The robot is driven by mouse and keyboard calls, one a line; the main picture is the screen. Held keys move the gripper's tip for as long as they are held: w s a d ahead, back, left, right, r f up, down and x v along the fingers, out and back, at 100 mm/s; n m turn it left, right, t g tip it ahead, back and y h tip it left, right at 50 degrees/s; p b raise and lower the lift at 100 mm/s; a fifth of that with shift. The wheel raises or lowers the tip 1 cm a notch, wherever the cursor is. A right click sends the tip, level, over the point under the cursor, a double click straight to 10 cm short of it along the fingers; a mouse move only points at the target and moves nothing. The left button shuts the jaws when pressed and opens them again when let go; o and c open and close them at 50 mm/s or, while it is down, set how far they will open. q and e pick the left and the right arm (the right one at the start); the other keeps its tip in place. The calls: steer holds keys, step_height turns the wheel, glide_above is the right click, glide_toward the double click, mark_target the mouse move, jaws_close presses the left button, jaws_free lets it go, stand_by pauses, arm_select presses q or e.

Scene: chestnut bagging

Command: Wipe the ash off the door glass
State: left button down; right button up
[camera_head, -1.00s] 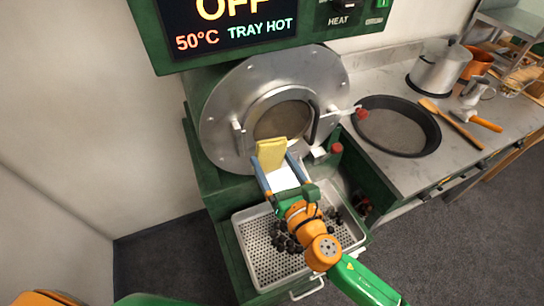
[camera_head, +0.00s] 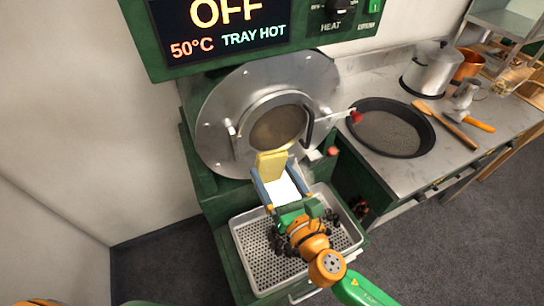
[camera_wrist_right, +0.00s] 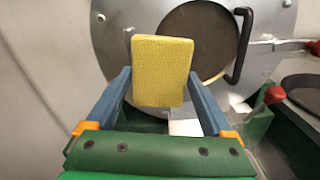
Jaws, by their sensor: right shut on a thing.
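My right gripper (camera_head: 272,180) is shut on a yellow sponge (camera_head: 271,164), held upright between its blue-grey fingers. In the right wrist view the sponge (camera_wrist_right: 162,71) stands in front of the round door. The door glass (camera_head: 278,128) is a dark brownish disc in a metal ring on the big round steel front (camera_head: 216,117). The sponge hides the glass's lower left part in the wrist view (camera_wrist_right: 200,38). My left gripper is not in view.
A dark handle (camera_head: 308,128) stands at the glass's right edge. A lever with a red knob (camera_head: 356,117) juts out at right. A round black pan (camera_head: 392,128) lies on the grey counter. The display reads OFF, 50°C, TRAY HOT.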

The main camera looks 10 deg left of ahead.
mark_target(255, 139)
steer(key=b+x, duration=0.1)
steer(key=x, duration=0.6)
steer(key=shift+w+a+b, duration=0.35)
steer(key=shift+w+a, duration=0.05)
steer(key=shift+w, duration=0.15)
stand_by(0.6)
